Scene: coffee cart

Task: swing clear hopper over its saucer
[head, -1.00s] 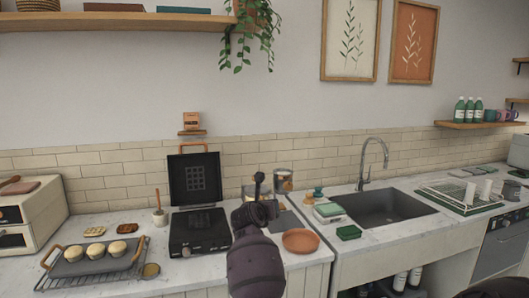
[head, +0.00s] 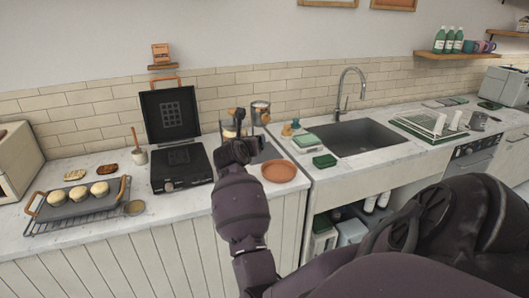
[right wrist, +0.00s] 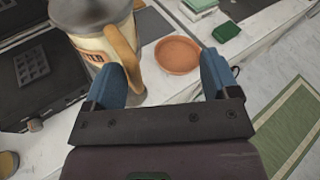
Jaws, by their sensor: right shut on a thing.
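In the head view a part of the hopper (head: 229,130) shows behind my right gripper (head: 238,146), on the counter side. The hopper's base is hidden. The terracotta saucer (head: 279,171) lies on the counter right of the gripper; it is empty in the wrist view (right wrist: 177,56). My left gripper is not in view.
A second canister (head: 260,112) stands behind the gripper. An open dark press (head: 181,166) is to the left, with a tray of buns (head: 80,205) beyond it. A green sponge (head: 324,160) and the sink (head: 368,137) lie right of the saucer.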

